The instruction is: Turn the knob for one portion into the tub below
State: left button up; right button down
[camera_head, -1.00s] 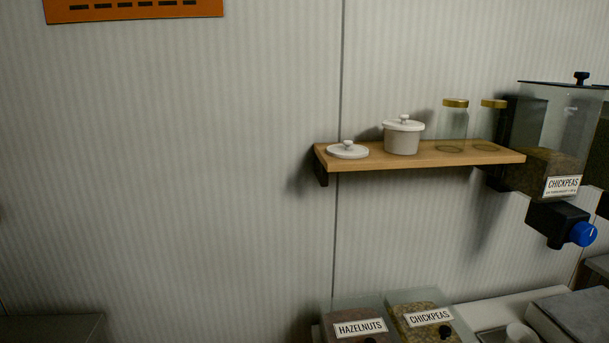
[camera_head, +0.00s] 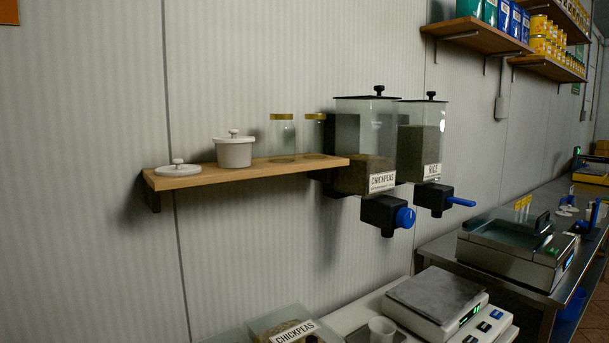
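A wall dispenser labelled CHICKPEAS (camera_head: 376,146) hangs right of the wooden shelf, partly filled. Its round blue knob (camera_head: 405,218) sits on the front of a black outlet. Beside it to the right hangs a RICE dispenser (camera_head: 421,143) with a blue lever-shaped knob (camera_head: 460,202). A small white tub (camera_head: 382,329) stands on the counter below the chickpeas outlet, cut off by the lower edge. I cannot tell whether it holds anything. Neither of my grippers shows in the head view.
A wooden shelf (camera_head: 206,179) on the left wall holds a white lid, a lidded white pot (camera_head: 234,151) and two glass jars (camera_head: 282,135). A scale (camera_head: 437,300) stands right of the tub, and a CHICKPEAS bin (camera_head: 284,326) left of it. A steel counter (camera_head: 549,293) runs along the right.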

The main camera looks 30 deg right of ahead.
aim_at(405, 217)
jog(key=z, duration=1.5)
